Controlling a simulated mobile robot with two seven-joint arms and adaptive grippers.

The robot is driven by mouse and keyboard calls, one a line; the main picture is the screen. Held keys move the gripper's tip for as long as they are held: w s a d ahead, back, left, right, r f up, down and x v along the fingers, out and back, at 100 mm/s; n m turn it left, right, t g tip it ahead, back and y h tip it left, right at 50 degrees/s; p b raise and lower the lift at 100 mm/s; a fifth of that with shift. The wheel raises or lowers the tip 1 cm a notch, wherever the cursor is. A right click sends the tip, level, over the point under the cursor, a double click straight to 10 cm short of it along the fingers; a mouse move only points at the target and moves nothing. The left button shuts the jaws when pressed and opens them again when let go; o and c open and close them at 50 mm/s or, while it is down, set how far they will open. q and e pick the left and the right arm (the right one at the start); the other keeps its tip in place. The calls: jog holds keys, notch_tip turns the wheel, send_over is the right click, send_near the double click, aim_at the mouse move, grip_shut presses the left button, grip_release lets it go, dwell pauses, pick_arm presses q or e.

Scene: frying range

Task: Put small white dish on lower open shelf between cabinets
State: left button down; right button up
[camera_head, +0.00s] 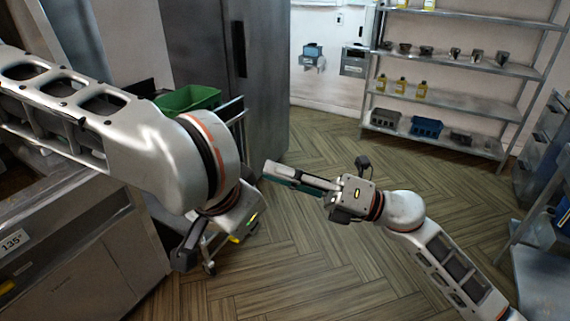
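I cannot make out a small white dish in this view. My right gripper (283,175) is over the open floor at mid-picture, with its fingers pointing left. The fingers show edge-on as a narrow grey bar with a teal strip under it, so their gap is hidden. My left gripper (210,243) points down at left of centre, beside the steel counter. No open shelf between cabinets can be clearly picked out.
A steel rack (450,99) at the back right holds small bowls, yellow bottles and bins. A green bin (187,98) sits on a cart behind my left arm. A tall steel cabinet (258,75) stands behind. The steel counter (85,255) is at left. The wooden floor (320,270) is clear.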

jog(key=a+f+n+g+h, duration=0.1)
jog(key=a+n+h, duration=0.1)
jog(key=a+n, duration=0.1)
jog(key=w+a+f+n+g+h, duration=0.1)
jog(key=a+n+h, duration=0.1)
jog(key=a+n, duration=0.1)
jog(key=a+f+n+g+h, duration=0.1)
jog(key=a+n+h, duration=0.2)
jog(key=a+n, duration=0.1)
jog(key=shift+w+f, duration=0.2)
jog(key=shift+w, duration=0.1)
dwell(0.4)
grip_shut()
pick_arm(q)
jog(key=c, duration=2)
grip_release()
